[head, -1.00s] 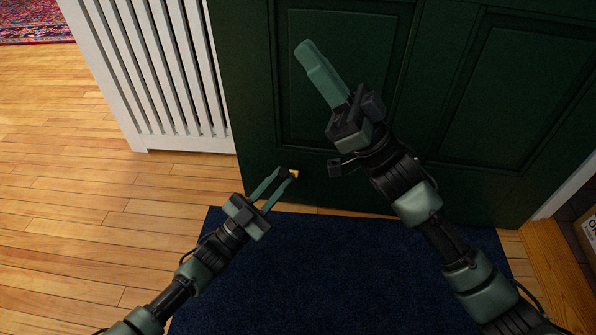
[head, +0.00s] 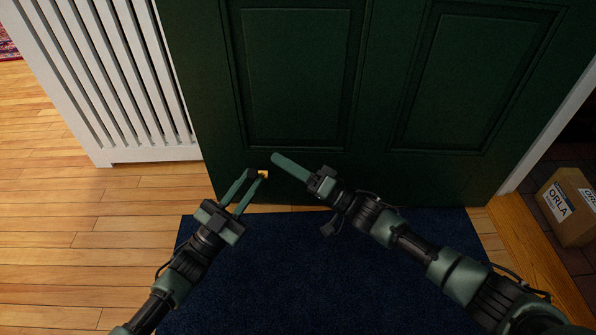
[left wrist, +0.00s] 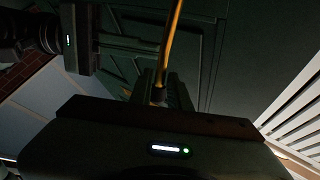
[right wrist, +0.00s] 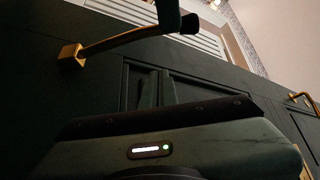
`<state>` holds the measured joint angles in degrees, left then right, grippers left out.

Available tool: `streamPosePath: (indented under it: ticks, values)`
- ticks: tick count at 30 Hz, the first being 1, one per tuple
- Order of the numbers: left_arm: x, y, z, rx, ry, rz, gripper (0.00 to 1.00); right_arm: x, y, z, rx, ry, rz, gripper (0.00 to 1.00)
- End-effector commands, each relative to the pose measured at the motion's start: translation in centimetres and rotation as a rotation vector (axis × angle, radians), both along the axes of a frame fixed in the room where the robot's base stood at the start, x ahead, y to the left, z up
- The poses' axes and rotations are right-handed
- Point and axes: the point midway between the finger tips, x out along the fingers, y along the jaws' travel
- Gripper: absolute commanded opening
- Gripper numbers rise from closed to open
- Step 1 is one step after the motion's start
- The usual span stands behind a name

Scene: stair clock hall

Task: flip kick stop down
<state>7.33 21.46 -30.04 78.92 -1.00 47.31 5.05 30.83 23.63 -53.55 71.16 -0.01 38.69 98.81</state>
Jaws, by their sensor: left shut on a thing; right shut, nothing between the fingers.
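The brass kick stop (head: 263,174) is at the bottom of the dark green door (head: 300,80), near its lower left corner. My left gripper (head: 256,177) is shut on it, and the fingers hide much of it in the head view. In the right wrist view its brass arm (right wrist: 110,42) runs out from a square bracket to a dark tip. The left wrist view shows a brass bar (left wrist: 172,45) between the fingers. My right gripper (head: 276,159) is shut and empty, just right of the left fingertips and in front of the door.
A dark blue mat (head: 320,280) lies before the door. A white slatted cover (head: 125,90) stands at the left on the wood floor (head: 70,220). A wooden threshold (head: 520,255) and a cardboard box (head: 568,205) are at the right. A brass handle (right wrist: 303,98) shows in the right wrist view.

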Motion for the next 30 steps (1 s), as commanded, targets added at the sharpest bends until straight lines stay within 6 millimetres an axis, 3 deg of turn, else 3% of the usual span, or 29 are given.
streamPosePath:
  ticks: [5, 12, 26, 30]
  values:
    - [-0.1, -0.3, -0.1, 0.003, 0.0, -0.005, 0.0, 1.5, 3.0, 0.9, 0.002, 0.001, 0.001, 0.0]
    - [-0.1, -0.3, -0.1, 0.003, 0.0, -0.005, 0.0, -1.2, 3.5, -1.0, 0.001, 0.0, -0.001, 0.0]
    - [-0.2, -0.4, -0.1, 0.003, 0.0, -0.005, 0.0, -1.7, 3.6, -1.4, 0.0, -0.002, -0.001, 0.0]
    - [-0.2, -0.4, -0.1, 0.002, 0.001, -0.006, 0.0, -2.7, 3.8, -2.2, -0.001, 0.0, 0.001, 0.0]
